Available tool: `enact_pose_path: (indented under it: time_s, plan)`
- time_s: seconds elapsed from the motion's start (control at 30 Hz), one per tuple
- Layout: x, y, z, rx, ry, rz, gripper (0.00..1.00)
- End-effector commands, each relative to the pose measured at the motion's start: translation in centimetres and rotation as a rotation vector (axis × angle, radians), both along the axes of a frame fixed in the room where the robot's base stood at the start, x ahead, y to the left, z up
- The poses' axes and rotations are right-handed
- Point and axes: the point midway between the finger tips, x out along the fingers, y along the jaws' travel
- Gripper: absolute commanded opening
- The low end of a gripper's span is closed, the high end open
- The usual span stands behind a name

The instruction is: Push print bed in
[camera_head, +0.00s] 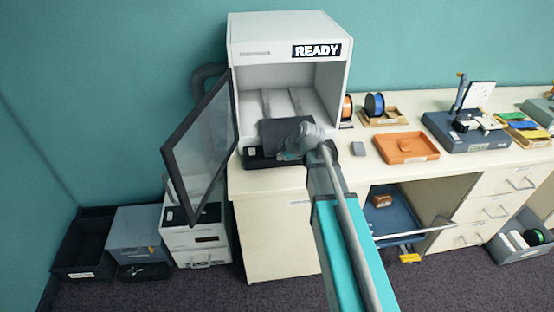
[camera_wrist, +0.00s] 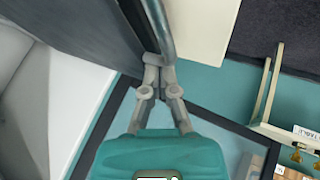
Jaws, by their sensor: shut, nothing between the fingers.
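The white printer (camera_head: 290,50) with a READY sign stands on the bench. Its dark-framed glass door (camera_head: 200,145) is swung open to the left. The dark print bed (camera_head: 282,130) sticks out at the front of the chamber, partly hidden by my wrist. My gripper (camera_head: 282,157) is at the bed's front edge in the head view; its fingertips are hard to make out there. In the wrist view my gripper (camera_wrist: 158,62) has its fingers together with nothing between them. They are close to a dark slab, probably the bed (camera_wrist: 75,25). I cannot tell whether they touch it.
An orange tray (camera_head: 405,147), filament spools (camera_head: 374,105) and a grey device (camera_head: 468,133) stand on the bench to the right. Boxes and bins (camera_head: 135,235) stand on the floor at left, under the open door.

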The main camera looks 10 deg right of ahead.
Motion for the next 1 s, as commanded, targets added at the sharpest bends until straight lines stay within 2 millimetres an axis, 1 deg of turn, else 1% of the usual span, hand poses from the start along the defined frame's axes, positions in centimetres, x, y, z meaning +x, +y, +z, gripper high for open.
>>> enact_pose_path:
  time_s: [0.03,0.17,0.4,0.5,0.6,0.7,0.8,1.0]
  plan:
    - [1.2,0.0,0.0,0.000,-0.001,0.000,0.00]
    - [3.9,0.0,0.0,0.000,-0.001,0.000,0.00]
    - [9.7,0.0,0.0,0.000,-0.001,0.001,0.00]
    - [11.8,0.1,0.0,0.000,-0.001,0.001,0.00]
    - [13.4,0.1,0.0,0.000,-0.001,0.001,0.00]
    - [14.4,0.1,0.0,0.000,-0.001,0.001,0.00]
    - [14.9,0.1,0.0,0.000,-0.001,0.001,0.00]
    - [15.0,0.1,0.0,0.000,-0.001,0.001,0.00]
